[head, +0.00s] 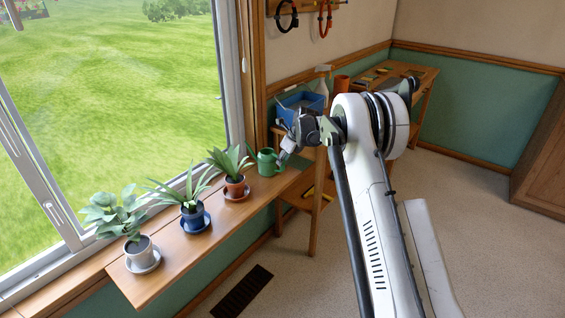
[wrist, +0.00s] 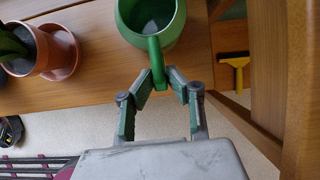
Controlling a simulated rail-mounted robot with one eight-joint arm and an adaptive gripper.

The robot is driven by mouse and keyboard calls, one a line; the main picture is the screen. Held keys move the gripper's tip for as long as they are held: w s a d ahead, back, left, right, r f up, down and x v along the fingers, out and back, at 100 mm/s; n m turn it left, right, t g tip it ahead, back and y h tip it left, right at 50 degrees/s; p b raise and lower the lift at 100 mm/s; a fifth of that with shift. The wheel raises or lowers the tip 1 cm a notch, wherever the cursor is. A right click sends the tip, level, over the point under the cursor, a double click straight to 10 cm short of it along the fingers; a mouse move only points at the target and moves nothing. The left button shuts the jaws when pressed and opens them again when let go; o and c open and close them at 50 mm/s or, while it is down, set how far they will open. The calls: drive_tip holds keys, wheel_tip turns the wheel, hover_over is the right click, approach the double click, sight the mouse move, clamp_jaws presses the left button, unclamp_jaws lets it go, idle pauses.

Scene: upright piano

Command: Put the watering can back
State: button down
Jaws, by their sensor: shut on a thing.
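The green watering can (head: 267,162) stands at the right end of the wooden window shelf (head: 172,255), to the right of the potted plants. In the wrist view the watering can (wrist: 150,20) shows its open top at the upper middle, partly cut off by the frame edge. My gripper (head: 285,156) is beside the can on its right side. In the wrist view my gripper (wrist: 160,86) is closed around the can's green handle, with the fingertips on either side of it. Whether the can's base touches the shelf is hard to tell.
Three potted plants on saucers line the shelf: a terracotta pot (head: 235,187), a blue pot (head: 192,217) and a white pot (head: 139,249). The window is behind them. A wooden workbench with a blue bin (head: 300,106) stands to the right of the shelf. Carpet lies below.

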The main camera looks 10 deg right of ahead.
drive_tip(key=shift+f, duration=0.1)
drive_tip(key=c, duration=1.7)
unclamp_jaws()
drive_tip(key=p+v, duration=0.3)
drive_tip(key=v, duration=1)
drive_tip(key=s+a+r+n+t+h, duration=0.1)
drive_tip(key=s+a+r+n, duration=0.2)
drive_tip(key=s+r+n, duration=0.75)
drive_tip(key=s+a+r+n+h, duration=0.1)
drive_tip(key=s+a+r+n, duration=0.15)
drive_tip(key=s+r, duration=0.9)
drive_tip(key=s+f+n, duration=0.3)
drive_tip(key=s+n, duration=0.2)
drive_tip(key=s, duration=0.5)
drive_tip(key=s+f+n+t, duration=0.1)
drive_tip(key=s+f+n, duration=0.2)
drive_tip(key=s, duration=0.8)
drive_tip(key=s+a+f+n+t+h, duration=0.1)
drive_tip(key=s+f+n, duration=0.2)
drive_tip(key=s+n, duration=0.4)
drive_tip(key=shift+s+a+f, duration=0.1)
drive_tip(key=shift+s+f, duration=0.1)
drive_tip(key=shift+s, duration=1.85)
